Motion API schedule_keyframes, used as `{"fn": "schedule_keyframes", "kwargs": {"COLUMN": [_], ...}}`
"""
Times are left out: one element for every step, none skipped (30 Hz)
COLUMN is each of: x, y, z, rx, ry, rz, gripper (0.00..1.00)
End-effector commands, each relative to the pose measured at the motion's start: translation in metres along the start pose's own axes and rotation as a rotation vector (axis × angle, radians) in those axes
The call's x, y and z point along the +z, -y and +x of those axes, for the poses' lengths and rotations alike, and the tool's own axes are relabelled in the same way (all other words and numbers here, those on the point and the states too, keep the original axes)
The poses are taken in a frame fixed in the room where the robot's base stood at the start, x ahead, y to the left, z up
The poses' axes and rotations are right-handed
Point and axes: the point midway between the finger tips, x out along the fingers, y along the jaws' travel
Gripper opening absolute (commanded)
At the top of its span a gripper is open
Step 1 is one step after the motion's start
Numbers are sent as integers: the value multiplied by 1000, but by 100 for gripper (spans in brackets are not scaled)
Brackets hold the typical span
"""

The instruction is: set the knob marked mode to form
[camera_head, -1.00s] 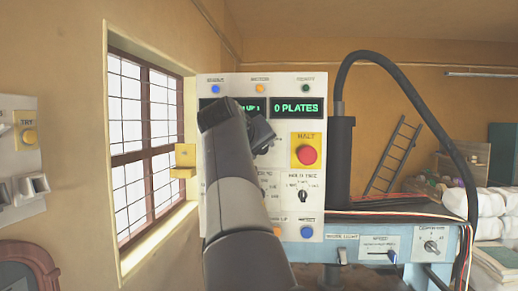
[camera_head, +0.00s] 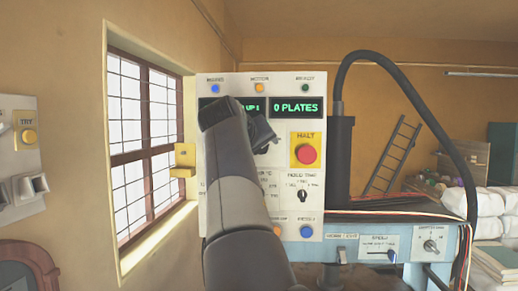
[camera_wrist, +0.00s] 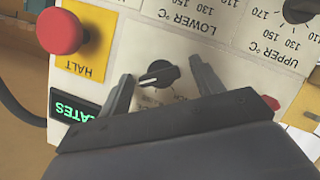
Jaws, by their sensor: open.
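A black round knob (camera_wrist: 158,74) with a white pointer line is on the cream panel in the wrist view. Its pointer aims left and slightly down in that picture. The lettering beside it is partly hidden by my gripper, so I cannot read its name or marks fully. My gripper (camera_wrist: 161,76) is open, with one finger on each side of the knob; I cannot tell whether either touches it. In the head view my gripper (camera_head: 265,133) is in front of the panel (camera_head: 290,82) below the displays, and my arm hides that knob.
A red halt button (camera_head: 306,154) on a yellow plate is right of my gripper; it also shows in the wrist view (camera_wrist: 60,31). Below it is the hold time knob (camera_head: 303,195). A temperature dial (camera_wrist: 298,9) is at the wrist view's upper right.

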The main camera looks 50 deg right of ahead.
Motion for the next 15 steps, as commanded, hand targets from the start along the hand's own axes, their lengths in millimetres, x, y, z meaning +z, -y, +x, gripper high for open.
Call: {"fn": "schedule_keyframes", "kwargs": {"x": [0, 0, 0, 0, 0, 0, 0, 0, 1, 0, 0, 0, 1, 1, 0], "y": [0, 0, 0, 0, 0, 1, 1, 1, 1, 1, 2, 2, 2, 2, 2], "z": [0, -1, -2, -4, -7, -11, -16, -20, -28, -35, -41, -50, -56, -62, -70], "rx": [0, 0, 0, 0, 0, -1, -1, -1, -1, -1, -2, -2, -2, -2, -3], "ry": [-1, -1, -2, -2, -3, -3, -4, -5, -5, -6, -6, -6, -6, -5, -6], "rz": [0, 0, 0, 0, 0, 0, 0, 1, 1, 1, 0, 1, 1, 0, 0], "gripper": [63, 63, 63, 63, 63, 63, 63, 63, 63, 63, 63, 63, 63, 63, 63]}}
